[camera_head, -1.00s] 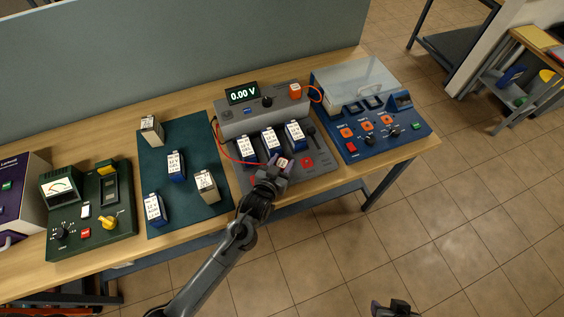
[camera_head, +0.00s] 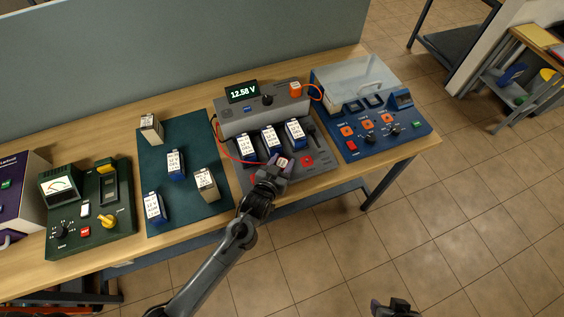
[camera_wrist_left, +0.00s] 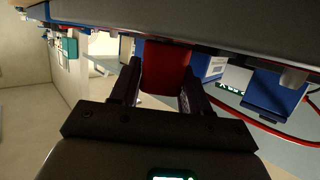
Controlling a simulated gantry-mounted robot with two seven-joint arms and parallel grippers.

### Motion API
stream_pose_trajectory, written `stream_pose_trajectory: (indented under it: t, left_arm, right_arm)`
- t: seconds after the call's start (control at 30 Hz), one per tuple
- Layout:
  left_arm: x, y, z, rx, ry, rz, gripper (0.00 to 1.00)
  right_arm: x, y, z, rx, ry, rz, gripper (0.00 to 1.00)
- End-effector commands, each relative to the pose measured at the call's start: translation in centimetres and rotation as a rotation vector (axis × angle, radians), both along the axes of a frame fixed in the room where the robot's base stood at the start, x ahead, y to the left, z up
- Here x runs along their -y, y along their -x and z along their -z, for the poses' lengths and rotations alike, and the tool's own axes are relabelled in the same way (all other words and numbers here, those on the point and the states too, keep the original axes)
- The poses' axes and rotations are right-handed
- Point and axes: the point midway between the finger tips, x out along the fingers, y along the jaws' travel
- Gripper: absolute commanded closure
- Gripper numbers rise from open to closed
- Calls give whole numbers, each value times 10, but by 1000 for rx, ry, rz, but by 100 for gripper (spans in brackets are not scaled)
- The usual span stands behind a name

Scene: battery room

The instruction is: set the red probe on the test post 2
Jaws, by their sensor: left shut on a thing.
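The red probe (camera_wrist_left: 166,66) is a red block between the fingers of my left gripper (camera_wrist_left: 160,84) in the left wrist view. In the head view my left gripper (camera_head: 281,167) is shut on it at the front of the grey tester (camera_head: 228,128), just in front of the middle and right batteries. The gripper mostly hides the probe and the spot below it, so I cannot see the contact with test post 2. The tester's display (camera_head: 242,92) reads 12.58 V. My right gripper (camera_head: 396,308) shows only partly at the bottom edge, away from the bench.
Several labelled batteries stand on the dark green mat (camera_head: 187,136) left of the tester. A green meter unit (camera_head: 118,232) stands further left. A blue unit with a clear lid (camera_head: 415,127) stands right of the tester. A red lead (camera_head: 229,155) loops left of my gripper.

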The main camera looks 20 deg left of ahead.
Motion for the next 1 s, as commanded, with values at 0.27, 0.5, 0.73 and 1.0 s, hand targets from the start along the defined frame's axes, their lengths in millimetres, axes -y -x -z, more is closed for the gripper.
stream_pose_trajectory:
  t: [0.27, 0.5, 0.73, 1.0]
  left_arm:
    - [0, 0, 4, 1, 0, 0, 46]
    - [0, 0, 4, 0, 0, 0, 43]
    - [0, 6, 0, -2, 0, 0, 43]
    - [0, 26, -7, -2, 0, 1, 43]
  right_arm:
    - [1, 0, 2, -1, 3, -2, 57]
    - [0, 0, 2, -1, 1, -1, 57]
    - [-1, 0, -6, -1, -4, 3, 57]
    - [-2, 0, -26, -1, -7, 5, 57]
